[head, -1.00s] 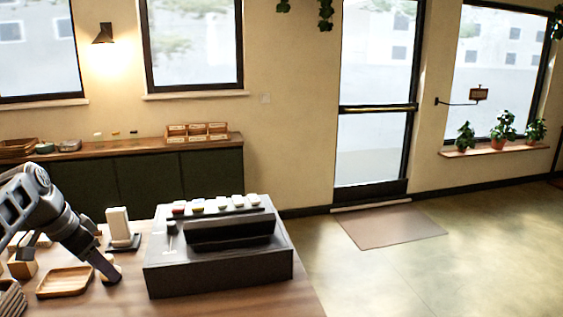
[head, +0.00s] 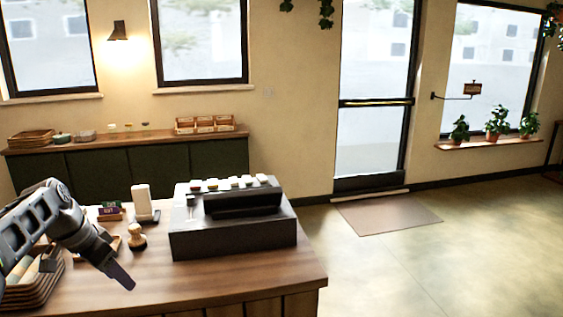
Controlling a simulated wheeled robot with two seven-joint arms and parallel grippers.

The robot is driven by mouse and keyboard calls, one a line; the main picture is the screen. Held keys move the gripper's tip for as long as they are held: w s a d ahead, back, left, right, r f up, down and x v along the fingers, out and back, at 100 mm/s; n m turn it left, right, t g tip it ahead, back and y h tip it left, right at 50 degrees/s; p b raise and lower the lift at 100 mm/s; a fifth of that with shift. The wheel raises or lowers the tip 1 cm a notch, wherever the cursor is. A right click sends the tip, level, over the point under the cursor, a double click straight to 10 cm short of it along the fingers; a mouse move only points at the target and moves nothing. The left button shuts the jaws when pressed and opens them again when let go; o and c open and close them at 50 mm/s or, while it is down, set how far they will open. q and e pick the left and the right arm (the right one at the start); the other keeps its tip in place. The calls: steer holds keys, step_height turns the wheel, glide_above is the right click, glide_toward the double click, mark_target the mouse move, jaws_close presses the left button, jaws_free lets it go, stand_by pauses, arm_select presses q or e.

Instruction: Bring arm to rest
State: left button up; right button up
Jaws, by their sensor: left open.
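My left arm comes in from the left, over the near-left part of the wooden counter (head: 230,270). Its gripper (head: 119,273) points down and to the right, with one dark fingertip clearly seen. The jaws are open and I see nothing held in them. A small object with a pale round knob (head: 137,231) stands on the counter just beyond the gripper, apart from it. The arm partly hides a wooden tray behind it. My right gripper is not in view.
A black register-like box (head: 232,240) with small containers on top stands on the counter. A white upright holder (head: 142,201) is to its left. The counter's front right is bare. A back sideboard (head: 110,143) lines the wall.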

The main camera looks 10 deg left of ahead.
arm_select(q)
steer(key=s+d+f+n+g, duration=0.1)
steer(key=d+f, duration=0.6)
steer(key=f, duration=0.4)
steer(key=s+d+f+n+h, duration=0.1)
steer(key=d+f, duration=0.6)
steer(key=f, duration=0.3)
steer(key=s+d+f+n+g, duration=0.1)
steer(key=d+f, duration=0.5)
steer(key=f, duration=0.5)
steer(key=s+d+f+n, duration=0.1)
steer(key=s+d+f, duration=0.2)
steer(key=s+d, duration=0.2)
steer(key=s+d+f+n, duration=0.1)
steer(key=s+d+f, duration=0.3)
steer(key=s, duration=0.7)
steer(key=s+d+f+n+g+h, duration=0.1)
steer(key=s+d+f, duration=0.3)
steer(key=s, duration=0.5)
steer(key=d, duration=0.2)
steer(key=shift+d+f+n, duration=0.25)
steer(key=shift+d+n, duration=0.1)
steer(key=shift+n, duration=0.05)
